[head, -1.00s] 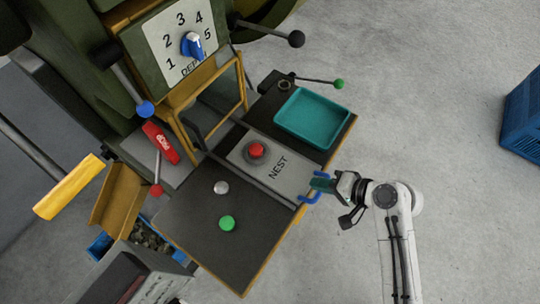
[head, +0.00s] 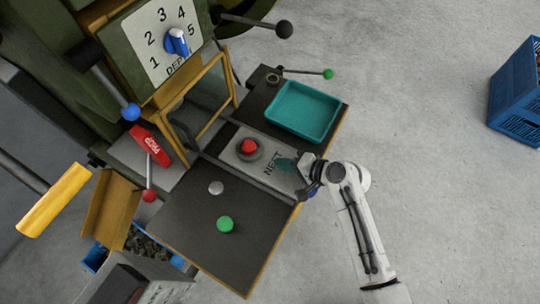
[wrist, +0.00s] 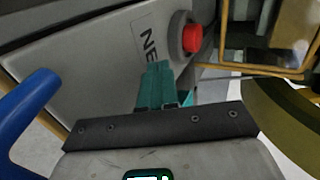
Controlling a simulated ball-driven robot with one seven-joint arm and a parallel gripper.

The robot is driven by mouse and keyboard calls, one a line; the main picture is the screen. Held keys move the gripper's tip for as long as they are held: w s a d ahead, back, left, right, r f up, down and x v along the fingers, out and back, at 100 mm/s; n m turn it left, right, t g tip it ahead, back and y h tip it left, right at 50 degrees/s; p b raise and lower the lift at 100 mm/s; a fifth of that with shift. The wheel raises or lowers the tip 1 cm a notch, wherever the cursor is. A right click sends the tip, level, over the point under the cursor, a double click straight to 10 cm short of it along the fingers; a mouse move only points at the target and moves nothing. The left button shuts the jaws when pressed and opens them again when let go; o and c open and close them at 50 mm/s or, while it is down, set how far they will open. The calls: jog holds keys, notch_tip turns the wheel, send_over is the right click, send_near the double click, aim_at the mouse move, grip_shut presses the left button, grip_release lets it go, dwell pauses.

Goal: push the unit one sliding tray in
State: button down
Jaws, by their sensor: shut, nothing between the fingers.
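The sliding tray is a grey plate (head: 235,153) lettered NEST, lying in the dark table. A red-topped round piece (head: 248,147) sits on it. In the wrist view, the tray (wrist: 100,70) fills the upper left, with the red piece (wrist: 191,38) on it. Its blue handle (wrist: 32,100) shows at the left there; in the head view my gripper mostly hides it. My gripper (head: 285,165) is shut and empty, its teal fingers reaching over the outer end of the tray beside the lettering. Its fingers also show in the wrist view (wrist: 157,85). I cannot tell whether they touch the plate.
A teal bin (head: 303,111) lies on the table behind the tray. White (head: 216,187) and green (head: 225,224) buttons are in front. A yellow guard frame (head: 205,110) stands at the inner end. A blue crate (head: 515,95) is on open floor at right.

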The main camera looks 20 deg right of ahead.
aim_at(261, 156)
jog(key=shift+w+a+f+p, duration=0.15)
jog(key=shift+w+a+p, duration=0.1)
jog(key=shift+w+a, duration=0.65)
jog(key=shift+w+a+f+p, duration=0.1)
jog(key=shift+w+a+p, duration=0.1)
jog(key=shift+w+a, duration=0.6)
jog(key=shift+w+d, duration=0.25)
jog(key=shift+w, duration=0.05)
jog(key=w+a+b, duration=0.1)
jog(key=w+a, duration=0.2)
jog(key=w, duration=0.2)
jog(key=w+a+b, duration=0.2)
jog(key=w+a, duration=0.2)
jog(key=w+a+b, duration=0.1)
jog(key=w+a, duration=0.2)
jog(key=w, duration=0.2)
jog(key=shift+w+a, duration=0.3)
